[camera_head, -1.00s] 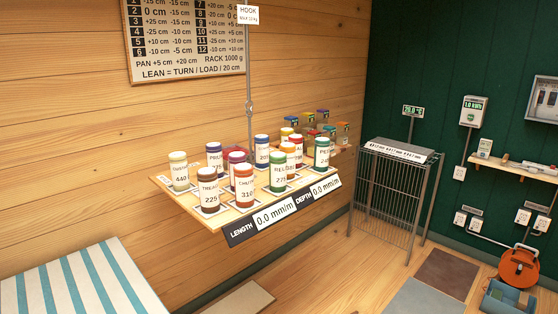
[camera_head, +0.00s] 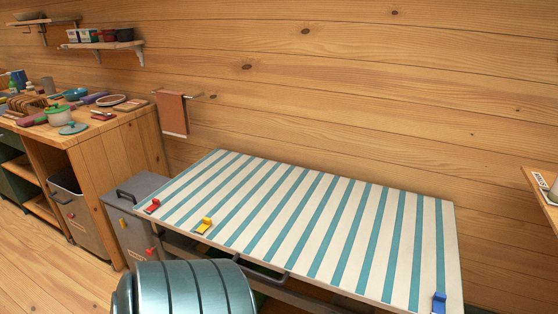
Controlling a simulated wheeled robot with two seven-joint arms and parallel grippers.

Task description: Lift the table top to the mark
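The table top (camera_head: 300,226) is a flat board with teal and cream stripes, set against the wooden wall in the middle of the view. A red clip (camera_head: 153,206) and a yellow clip (camera_head: 204,225) sit near its left front edge, and a blue clip (camera_head: 439,302) sits at its right front corner. A dark handle (camera_head: 262,270) shows at the front edge. I cannot make out a mark for the table top. Neither of my grippers is in view.
A ribbed teal rounded object (camera_head: 185,290) blocks part of the near front edge. A grey bin (camera_head: 130,215) stands left of the table. A wooden counter (camera_head: 92,135) with kitchenware is farther left. A shelf edge (camera_head: 540,185) juts in at right.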

